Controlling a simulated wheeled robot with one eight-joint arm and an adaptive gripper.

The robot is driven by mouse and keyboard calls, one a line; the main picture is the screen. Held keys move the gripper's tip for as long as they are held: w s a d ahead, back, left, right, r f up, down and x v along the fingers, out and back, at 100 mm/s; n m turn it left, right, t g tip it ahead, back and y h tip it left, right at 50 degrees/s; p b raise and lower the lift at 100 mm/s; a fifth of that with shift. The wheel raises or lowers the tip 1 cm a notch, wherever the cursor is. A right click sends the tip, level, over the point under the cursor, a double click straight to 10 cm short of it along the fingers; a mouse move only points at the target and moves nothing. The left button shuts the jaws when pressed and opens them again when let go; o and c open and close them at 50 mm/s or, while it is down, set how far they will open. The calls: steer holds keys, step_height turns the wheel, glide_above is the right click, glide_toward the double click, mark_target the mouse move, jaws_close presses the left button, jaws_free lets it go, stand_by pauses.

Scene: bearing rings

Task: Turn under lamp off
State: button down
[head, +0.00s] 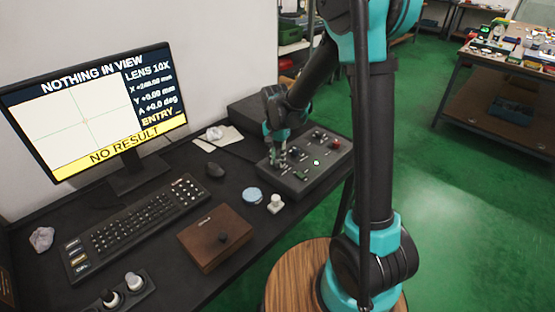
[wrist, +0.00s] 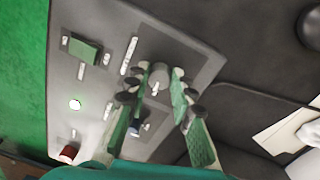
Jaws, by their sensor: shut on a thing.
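A dark grey control box (head: 318,178) stands on the desk, right of the monitor. My gripper (head: 279,158) reaches down onto its left part. In the wrist view my gripper (wrist: 157,79) has its two green-padded fingers on either side of a small grey knob (wrist: 159,70) on the panel, shut on it. The labels are too small to read, so I cannot tell which control is the under lamp's.
Other controls on the panel include a green rectangular switch (wrist: 85,50) and a red knob (wrist: 68,153). The monitor (head: 90,110) reads "NOTHING IN VIEW" and "NO RESULT".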

mark_target(278, 162)
steer(key=n, duration=1.3)
steer(key=shift+d+n, duration=0.1)
steer(key=shift+n, duration=0.2)
steer(key=shift+n+t, duration=0.3)
steer(key=shift+n, duration=1.6)
steer(key=c, duration=1.3)
jaws_free()
step_height(278, 162, up, 12)
steer(key=shift+s, duration=0.25)
